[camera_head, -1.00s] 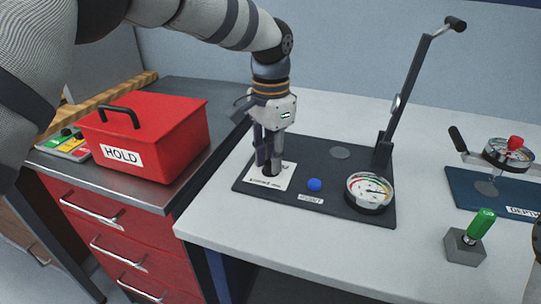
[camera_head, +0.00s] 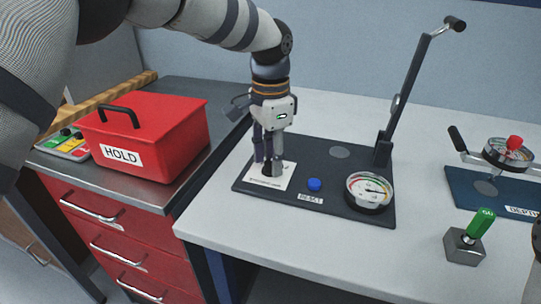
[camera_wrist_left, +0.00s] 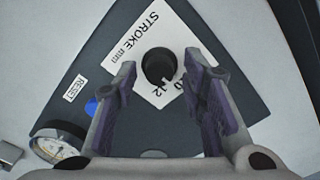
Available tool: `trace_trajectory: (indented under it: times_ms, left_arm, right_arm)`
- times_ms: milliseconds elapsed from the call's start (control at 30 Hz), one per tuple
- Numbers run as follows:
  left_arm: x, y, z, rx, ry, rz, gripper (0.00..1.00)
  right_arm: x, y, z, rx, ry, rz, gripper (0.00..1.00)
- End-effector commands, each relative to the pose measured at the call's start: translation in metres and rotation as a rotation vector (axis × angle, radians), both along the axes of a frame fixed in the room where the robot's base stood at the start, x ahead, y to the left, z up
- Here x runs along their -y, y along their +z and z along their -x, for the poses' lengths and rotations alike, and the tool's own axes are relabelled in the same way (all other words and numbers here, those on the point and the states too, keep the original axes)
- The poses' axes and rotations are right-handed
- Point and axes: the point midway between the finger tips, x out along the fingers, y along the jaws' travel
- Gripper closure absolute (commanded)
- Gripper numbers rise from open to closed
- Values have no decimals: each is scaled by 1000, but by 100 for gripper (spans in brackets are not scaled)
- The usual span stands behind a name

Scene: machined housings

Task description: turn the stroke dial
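The stroke dial is a round black knob (camera_wrist_left: 158,66) on a white plate (camera_wrist_left: 128,62) marked "STROKE mm" in the left wrist view. In the head view the white plate (camera_head: 284,180) lies at the left end of a dark panel (camera_head: 335,205), with the knob low between my fingers. My left gripper (camera_head: 267,162) points down over the knob. In the left wrist view its fingers (camera_wrist_left: 161,68) are apart, one on each side of the knob, with gaps showing. The fingers hide part of the plate's scale.
The panel also carries a blue RESET button (camera_head: 314,184), a gauge (camera_head: 369,192) and a tall lever (camera_head: 405,95). A red HOLD box (camera_head: 160,140) stands left. A green-handled block (camera_head: 466,245) and a blue-based device (camera_head: 490,190) are at right.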

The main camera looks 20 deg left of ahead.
Motion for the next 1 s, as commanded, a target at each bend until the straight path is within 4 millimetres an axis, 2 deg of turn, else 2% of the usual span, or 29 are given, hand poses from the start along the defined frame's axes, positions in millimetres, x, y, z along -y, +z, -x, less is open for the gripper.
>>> trace_trajectory:
  times_ms: [233, 333, 700, 833, 1000]
  left_arm:
    - [0, 0, 0, -1, 0, 1, 57]
    - [0, 9, -1, 3, 1, 0, 57]
    - [0, 100, -1, 2, 1, -1, 57]
    - [0, 116, 0, 0, 0, 0, 57]
    - [0, 121, 0, -1, 0, 0, 57]
  right_arm:
    - [0, 0, 0, 0, 0, 0, 60]
    - [0, 0, 0, 0, 0, 0, 60]
    - [0, 0, 0, 1, 0, 0, 60]
    - [0, 0, 0, 0, 0, 0, 60]
    - [0, 0, 0, 0, 0, 0, 60]
